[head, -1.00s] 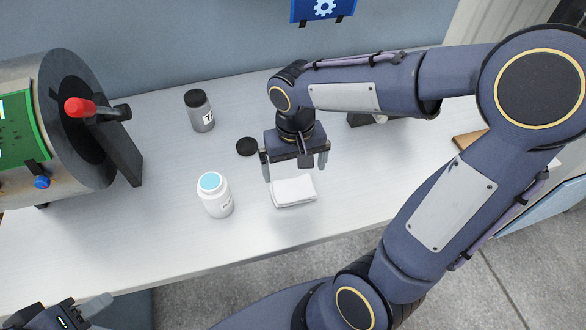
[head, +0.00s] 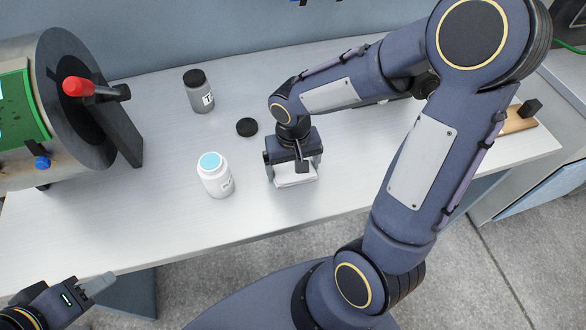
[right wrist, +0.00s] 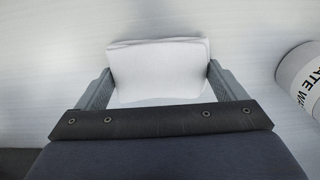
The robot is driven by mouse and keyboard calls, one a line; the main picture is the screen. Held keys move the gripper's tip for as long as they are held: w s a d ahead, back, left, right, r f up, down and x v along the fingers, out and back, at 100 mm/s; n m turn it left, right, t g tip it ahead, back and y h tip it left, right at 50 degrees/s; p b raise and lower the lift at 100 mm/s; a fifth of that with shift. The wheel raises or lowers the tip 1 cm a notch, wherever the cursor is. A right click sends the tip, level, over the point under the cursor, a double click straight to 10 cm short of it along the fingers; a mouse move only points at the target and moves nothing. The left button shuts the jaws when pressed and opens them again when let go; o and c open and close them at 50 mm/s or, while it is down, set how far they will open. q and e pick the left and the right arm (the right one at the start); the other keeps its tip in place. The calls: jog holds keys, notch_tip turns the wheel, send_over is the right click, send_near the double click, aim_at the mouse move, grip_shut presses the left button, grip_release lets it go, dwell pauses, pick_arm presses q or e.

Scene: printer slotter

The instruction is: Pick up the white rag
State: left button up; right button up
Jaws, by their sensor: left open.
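The white rag (head: 297,181) lies folded on the light table, below my right gripper (head: 293,173). In the right wrist view the rag (right wrist: 160,68) lies between the two grey fingers of my right gripper (right wrist: 160,75), one finger beside each side edge. The fingers are spread wide, about the rag's width apart; whether they touch it is hard to tell. The rag looks flat on the table. My left gripper (head: 92,289) is at the lower left, off the front edge of the table, open and away from the rag.
A white bottle with a blue top (head: 214,175) stands left of the rag. A grey jar with a black lid (head: 198,92) and a black round cap (head: 246,127) are behind. A large drum machine with a red handle (head: 80,87) fills the left side.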

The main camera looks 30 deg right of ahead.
jog(key=c, duration=0.4)
jog(key=shift+r, duration=0.1)
jog(key=shift+w+r, duration=0.1)
jog(key=shift+r, duration=0.5)
jog(key=s+a+r, duration=0.6)
jog(key=s+r, duration=0.5)
jog(key=s, duration=0.1)
jog(key=shift+s+r, duration=0.35)
jog(key=shift+s, duration=0.05)
